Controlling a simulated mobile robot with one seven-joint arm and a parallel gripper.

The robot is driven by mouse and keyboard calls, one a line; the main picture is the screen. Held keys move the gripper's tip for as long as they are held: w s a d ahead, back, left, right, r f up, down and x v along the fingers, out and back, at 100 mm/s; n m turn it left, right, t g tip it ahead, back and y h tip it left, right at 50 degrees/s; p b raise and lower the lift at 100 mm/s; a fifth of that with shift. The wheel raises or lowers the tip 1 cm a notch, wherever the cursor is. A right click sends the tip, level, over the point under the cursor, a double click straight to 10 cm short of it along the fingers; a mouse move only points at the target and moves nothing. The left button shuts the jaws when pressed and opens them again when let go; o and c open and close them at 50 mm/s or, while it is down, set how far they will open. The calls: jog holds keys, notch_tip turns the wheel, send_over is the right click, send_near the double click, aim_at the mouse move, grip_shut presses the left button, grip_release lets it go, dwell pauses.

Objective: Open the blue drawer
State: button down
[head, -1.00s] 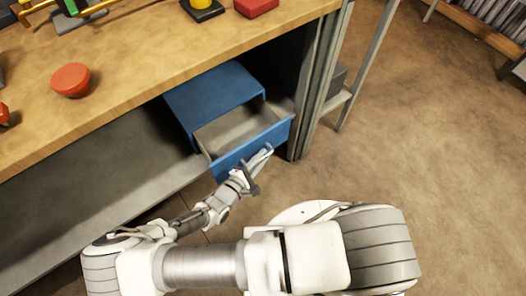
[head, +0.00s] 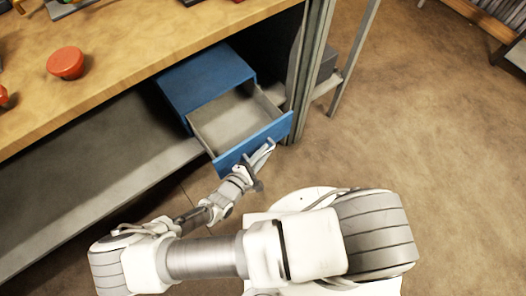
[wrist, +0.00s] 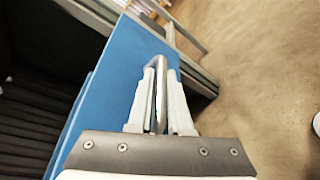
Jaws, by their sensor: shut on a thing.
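The blue drawer (head: 253,144) stands pulled well out of its blue cabinet (head: 205,77) on the shelf under the workbench. Its grey inside (head: 238,117) shows and looks empty. My gripper (head: 264,153) is at the drawer's front face. In the wrist view my gripper (wrist: 160,72) has its two fingers on either side of the metal handle (wrist: 157,66), shut on it. The blue front (wrist: 108,85) fills the left of that view. The fingers hide part of the handle.
The wooden workbench top (head: 120,65) overhangs the cabinet, with a red object (head: 66,63) on it. A metal bench leg (head: 312,70) stands just right of the drawer. The brown floor (head: 430,160) to the right is clear.

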jog(key=c, duration=0.8)
grip_release()
jog(key=shift+c, duration=0.2)
jog(key=shift+a, duration=0.1)
